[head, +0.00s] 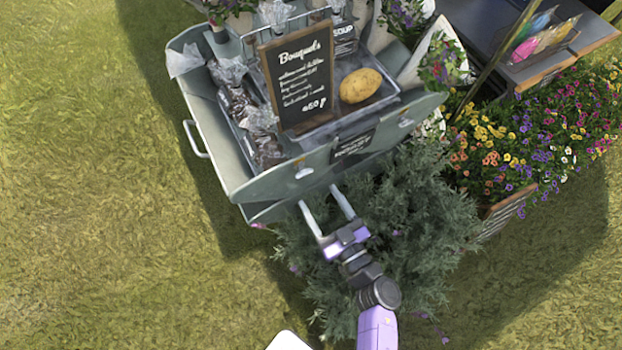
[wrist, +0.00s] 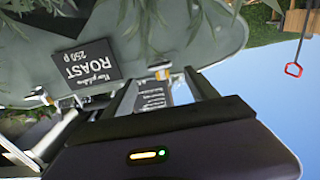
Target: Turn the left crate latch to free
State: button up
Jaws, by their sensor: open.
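The grey-green crate (head: 240,178) stands with its front wall facing my gripper. The left crate latch (head: 304,172) is a small pale piece on that wall, left of the dark label. In the wrist view, which is upside down, this latch (wrist: 160,70) shows on the right, between the lines of my two fingers. My gripper (head: 318,195) is open, its fingertips just below and in front of the left latch. I cannot tell whether they touch the wall. The right latch (head: 406,122) is farther right; it also shows in the wrist view (wrist: 38,97).
A black ROAST label (wrist: 86,64) sits between the latches. The crate holds a Bouquets board (head: 297,80), a potato-like item (head: 360,85) and wrapped bags. A bushy green plant (head: 400,215) surrounds my arm below the crate. Flowers (head: 540,135) stand right; grass lies open left.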

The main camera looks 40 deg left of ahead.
aim_at(305, 176)
jog(key=shift+b+x, duration=1)
jog(key=shift+x, duration=2.2)
jog(key=c, duration=1.4)
jog(key=shift+o, duration=0.2)
